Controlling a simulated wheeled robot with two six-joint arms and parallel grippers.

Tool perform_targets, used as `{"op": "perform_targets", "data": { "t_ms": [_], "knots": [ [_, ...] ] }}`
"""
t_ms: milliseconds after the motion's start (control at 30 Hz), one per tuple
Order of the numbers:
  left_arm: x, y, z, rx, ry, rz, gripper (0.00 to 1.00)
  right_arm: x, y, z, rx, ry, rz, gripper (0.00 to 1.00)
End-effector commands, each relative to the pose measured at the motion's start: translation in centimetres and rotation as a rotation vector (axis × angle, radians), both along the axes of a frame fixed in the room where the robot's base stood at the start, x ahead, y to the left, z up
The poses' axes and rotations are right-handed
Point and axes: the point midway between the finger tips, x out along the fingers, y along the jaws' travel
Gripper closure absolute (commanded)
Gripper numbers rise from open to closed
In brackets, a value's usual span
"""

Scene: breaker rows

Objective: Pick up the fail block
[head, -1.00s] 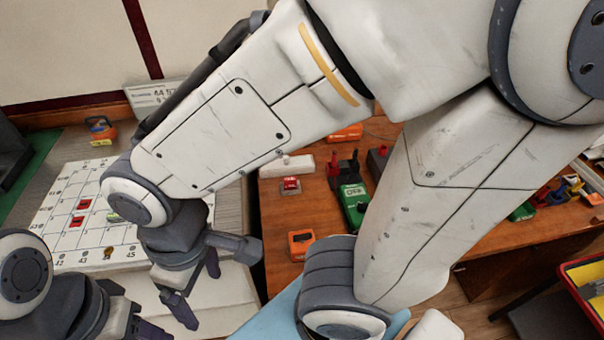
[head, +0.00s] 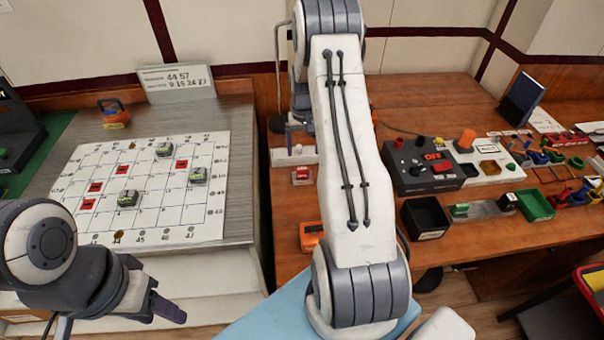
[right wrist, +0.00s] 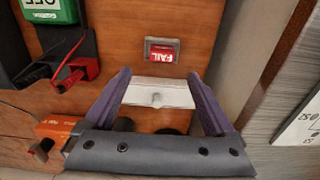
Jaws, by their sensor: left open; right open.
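The fail block (head: 302,175) is a small red-topped block on the wooden bench, left of my right arm in the head view. In the right wrist view the fail block (right wrist: 162,50) lies beyond the fingertips, its red FAIL label upside down. My right gripper (right wrist: 159,78) is open and empty, with a white bar (right wrist: 158,93) showing between its fingers. In the head view my right gripper (head: 298,132) is past the white bar, on the far side from the fail block. My left gripper (head: 158,303) is open and empty at lower left, away from the block.
A grid board (head: 150,205) with red and grey pieces lies on the left. An orange device (head: 311,236) sits nearer on the bench. A grey OFF box (head: 425,170) and black bin (head: 425,218) stand right of my arm. A green OFF block (right wrist: 50,10) shows in the wrist view.

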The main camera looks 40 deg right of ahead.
Motion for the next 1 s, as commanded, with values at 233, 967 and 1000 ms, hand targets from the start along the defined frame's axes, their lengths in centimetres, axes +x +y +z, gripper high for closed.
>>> {"op": "perform_targets", "data": {
  "t_ms": [233, 967, 1000],
  "knots": [
    [0.0, 0.0, 0.7, 0.000, 0.000, 0.000, 0.50, 0.0, 0.1, -3.6, 0.002, 0.003, 0.001, 0.10],
    [0.0, 0.0, 2.5, 0.000, 0.000, 0.000, 0.50, 0.3, 0.2, -9.3, 0.000, 0.000, 0.002, 0.10],
    [0.0, 0.0, 2.5, 0.000, 0.000, 0.000, 0.50, 0.3, 0.2, -9.3, 0.000, 0.000, 0.002, 0.10]
  ]
}}
